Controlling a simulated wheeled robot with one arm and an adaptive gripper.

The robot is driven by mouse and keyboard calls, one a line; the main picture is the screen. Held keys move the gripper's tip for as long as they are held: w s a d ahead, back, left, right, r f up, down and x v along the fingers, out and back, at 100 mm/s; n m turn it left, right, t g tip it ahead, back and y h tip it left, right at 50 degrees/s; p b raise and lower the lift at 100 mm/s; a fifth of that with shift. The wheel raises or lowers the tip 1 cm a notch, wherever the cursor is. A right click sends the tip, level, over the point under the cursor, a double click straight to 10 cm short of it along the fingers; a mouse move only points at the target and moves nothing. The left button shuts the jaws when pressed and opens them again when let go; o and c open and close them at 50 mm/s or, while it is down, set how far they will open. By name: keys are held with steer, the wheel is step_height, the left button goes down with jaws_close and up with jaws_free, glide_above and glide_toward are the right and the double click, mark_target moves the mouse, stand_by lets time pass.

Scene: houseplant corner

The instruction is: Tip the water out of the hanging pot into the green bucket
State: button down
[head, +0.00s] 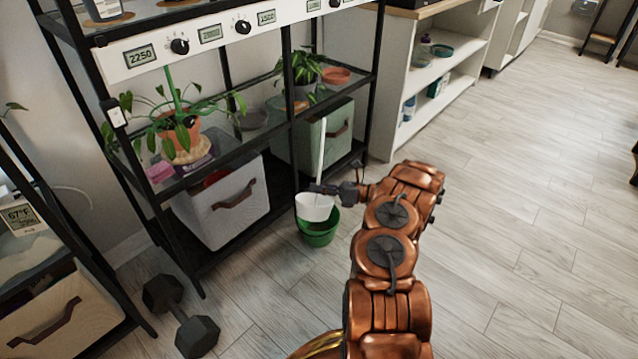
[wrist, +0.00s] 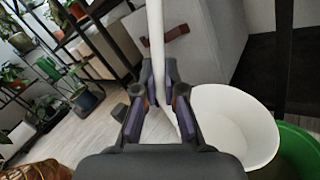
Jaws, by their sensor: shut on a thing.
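The white hanging pot (head: 314,208) has a long white hanger rising from its rim. My gripper (head: 330,189) is shut on this hanger just above the pot; the wrist view shows the hanger (wrist: 156,45) between the fingers (wrist: 159,98). The green bucket (head: 318,236) stands on the floor, and the pot overlaps its back left part in the head view. In the wrist view the pot (wrist: 238,125) shows its white inside, with the bucket (wrist: 307,150) at its lower right. The pot looks roughly upright. I cannot tell whether water is in it.
A black shelf rack (head: 292,110) with plants stands just behind the bucket. A light fabric bin (head: 228,207) and a green bin (head: 337,133) sit on its bottom level. A dumbbell (head: 182,315) lies at front left. The floor to the right is clear.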

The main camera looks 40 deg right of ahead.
mark_target(316, 198)
steer(key=shift+s+a+f+n+g+b, duration=0.15)
steer(key=shift+s+a+f+n+b, duration=0.1)
steer(key=shift+s+a+f+n, duration=0.4)
steer(key=shift+s+a+f+n+g+b, duration=0.15)
steer(key=shift+s+a+f+n+b, duration=0.15)
steer(key=shift+n, duration=0.55)
steer(key=shift+s+a+r+n+b, duration=0.2)
steer(key=shift+s+a+r+n, duration=0.15)
steer(key=shift+n, duration=0.2)
steer(key=shift+s+a+r+n+b, duration=0.15)
steer(key=shift+a+r+n, duration=0.1)
steer(key=shift+a+n, duration=0.25)
steer(key=shift+r, duration=0.1)
